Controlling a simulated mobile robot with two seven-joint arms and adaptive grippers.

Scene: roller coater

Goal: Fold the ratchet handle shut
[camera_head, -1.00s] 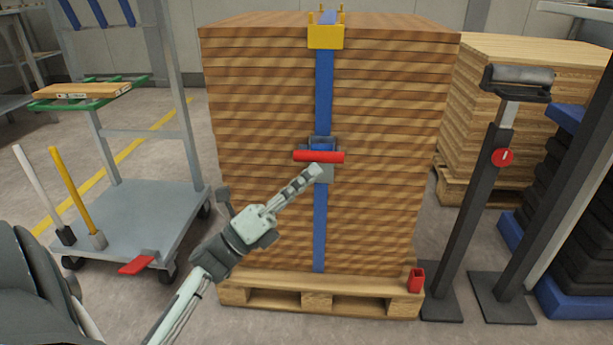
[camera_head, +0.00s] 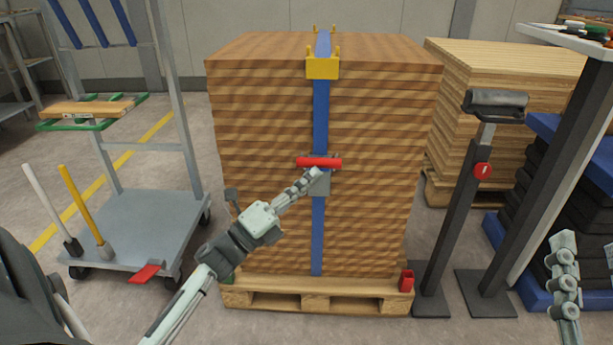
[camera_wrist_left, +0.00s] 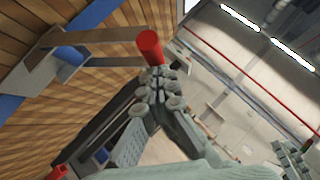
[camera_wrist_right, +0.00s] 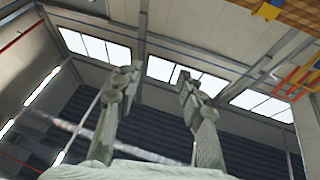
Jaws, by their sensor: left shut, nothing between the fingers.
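The ratchet (camera_head: 320,185) sits on the blue strap (camera_head: 318,230) at the front of the board stack. Its red handle grip (camera_head: 319,162) lies crosswise. In the left wrist view the handle's grey arms stand out from the stack, with the red grip (camera_wrist_left: 150,46) at their outer end. My left gripper (camera_head: 315,173) is shut and empty, its fingertips just below the red grip; in the left wrist view they are at or very close to it, contact unclear. My right gripper (camera_head: 563,240) is at the far right, away from the ratchet; its fingers are apart and empty in the right wrist view (camera_wrist_right: 158,82).
The board stack (camera_head: 260,120) stands on a wooden pallet (camera_head: 300,285), with a yellow edge protector (camera_head: 322,68) under the strap. A grey trolley (camera_head: 140,225) is at the left. A roller stand (camera_head: 460,200) is at the right. The space before the ratchet is open.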

